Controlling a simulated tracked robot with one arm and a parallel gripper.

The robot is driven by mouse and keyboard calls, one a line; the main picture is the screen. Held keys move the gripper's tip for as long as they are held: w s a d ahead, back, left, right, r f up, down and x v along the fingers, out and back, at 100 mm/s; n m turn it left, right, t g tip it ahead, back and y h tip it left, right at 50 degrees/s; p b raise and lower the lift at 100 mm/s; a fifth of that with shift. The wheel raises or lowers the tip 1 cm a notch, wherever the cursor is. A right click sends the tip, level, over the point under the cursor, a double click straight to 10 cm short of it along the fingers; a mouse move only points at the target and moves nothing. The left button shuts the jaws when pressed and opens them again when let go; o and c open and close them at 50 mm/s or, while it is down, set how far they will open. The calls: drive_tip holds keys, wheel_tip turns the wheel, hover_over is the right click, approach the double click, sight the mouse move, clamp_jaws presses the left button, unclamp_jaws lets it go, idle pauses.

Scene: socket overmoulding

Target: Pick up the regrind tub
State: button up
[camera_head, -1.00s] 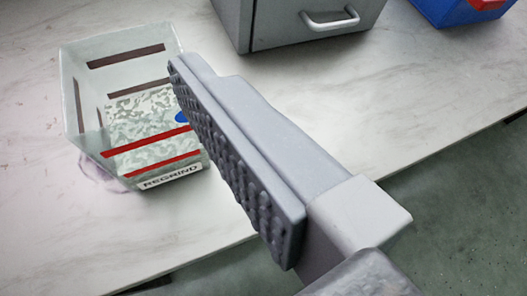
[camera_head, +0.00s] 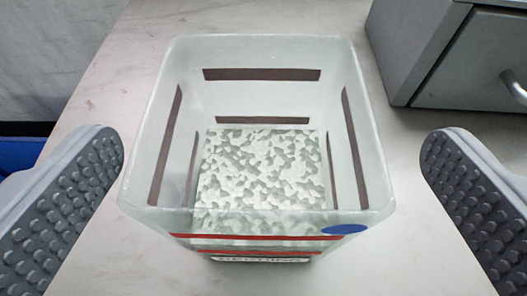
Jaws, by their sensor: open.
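The regrind tub (camera_head: 260,222) is a translucent, open-topped square tub in the middle of the head camera view. It has dark slots or bands on its walls, red stripes and a blue oval on the near side, and a partly visible label low down. Grey-white flakes lie on its bottom. My gripper (camera_head: 270,205) is open, with one studded pad to the left of the tub and one to the right. Gaps show between both pads and the tub walls. The tub stands upright on the marbled worktop.
A grey cabinet with a drawer handle (camera_head: 455,62) stands at the back right, close to the tub's far right corner. The pale marbled worktop (camera_head: 120,245) is bare around the tub. Something blue (camera_head: 20,153) shows at the left edge behind the left pad.

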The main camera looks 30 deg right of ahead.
sight(263, 77)
drive_tip(key=x, duration=0.2)
drive_tip(key=b+x, duration=0.1)
drive_tip(key=x, duration=0.1)
drive_tip(key=shift+a+f, duration=0.15)
drive_tip(key=shift+a, duration=0.1)
drive_tip(key=shift+w+d+f, duration=0.1)
drive_tip(key=shift+w+d, duration=0.15)
drive_tip(key=shift+w, duration=0.25)
drive_tip(key=c, duration=1.4)
